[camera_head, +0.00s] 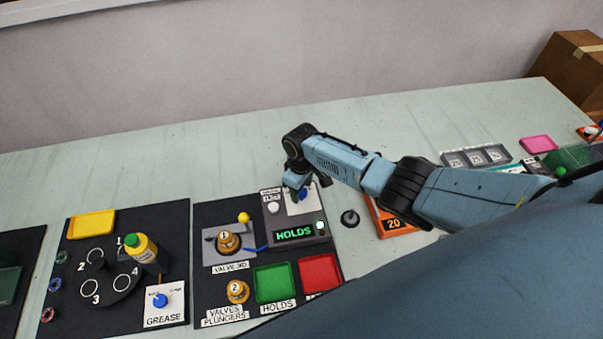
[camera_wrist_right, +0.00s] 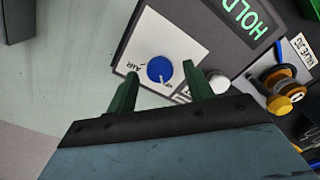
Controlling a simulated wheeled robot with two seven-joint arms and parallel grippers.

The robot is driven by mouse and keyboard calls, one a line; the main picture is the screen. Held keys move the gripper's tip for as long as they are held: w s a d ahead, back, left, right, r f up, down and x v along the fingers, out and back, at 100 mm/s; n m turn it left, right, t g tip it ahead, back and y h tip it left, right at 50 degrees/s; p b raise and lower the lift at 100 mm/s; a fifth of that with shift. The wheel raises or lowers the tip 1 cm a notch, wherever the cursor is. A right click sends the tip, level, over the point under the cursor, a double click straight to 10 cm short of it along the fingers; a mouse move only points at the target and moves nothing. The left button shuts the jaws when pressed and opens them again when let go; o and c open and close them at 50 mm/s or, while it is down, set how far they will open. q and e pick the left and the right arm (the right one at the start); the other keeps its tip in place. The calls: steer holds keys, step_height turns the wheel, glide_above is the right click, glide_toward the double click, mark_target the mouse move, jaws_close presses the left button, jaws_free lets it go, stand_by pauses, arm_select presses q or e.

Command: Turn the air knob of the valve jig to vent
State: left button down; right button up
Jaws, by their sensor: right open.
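In the head view my right gripper (camera_head: 298,187) is above the box's back right corner and hides part of the knob. My left gripper is not in view.
Left of the box, a brass valve (camera_head: 228,242) sits on the jig plate by a yellow ball (camera_head: 243,217). Green (camera_head: 273,283) and red (camera_head: 319,272) trays lie in front. A grease station (camera_head: 160,300) is further left. The table behind is clear.

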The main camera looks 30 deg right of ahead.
mark_target(302, 193)
step_height(302, 193, up, 13)
steer(key=p, duration=0.2)
steer(key=shift+f, duration=0.2)
steer(key=shift+s, duration=0.1)
stand_by(0.3)
